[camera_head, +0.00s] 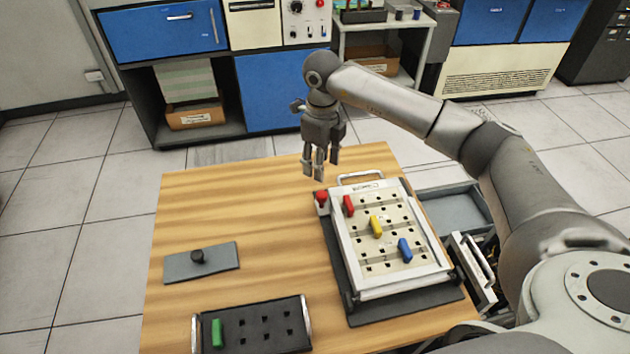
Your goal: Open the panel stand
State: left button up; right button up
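The panel stand is a silver-framed panel with a cream slotted face, lying on a dark base (405,304) at the right of the wooden table. Its frame (343,245) looks low and nearly flat, and a silver handle (360,177) stands at its far edge. Red, yellow and blue pegs (376,225) sit on its face. A red knob (321,197) is at its far left corner. My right gripper (321,172) hangs fingers down above the table's far edge, beyond the knob. Its fingers look apart and empty. My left gripper is out of view.
A dark rack (262,333) with a green peg stands at the front. A grey open drawer (453,212) is right of the table. Cabinets line the back.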

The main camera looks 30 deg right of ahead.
jog(key=p, duration=0.2)
send_over(322, 194)
jog(key=f, duration=0.5)
jog(key=shift+s+f, duration=0.2)
jog(key=shift+s, duration=0.05)
jog(key=f, duration=0.3)
jog(key=shift+w, duration=0.25)
jog(key=shift+f, duration=0.65)
jog(key=c, duration=0.3)
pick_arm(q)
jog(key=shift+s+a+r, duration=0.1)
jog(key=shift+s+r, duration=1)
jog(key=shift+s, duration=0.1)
pick_arm(e)
grip_shut()
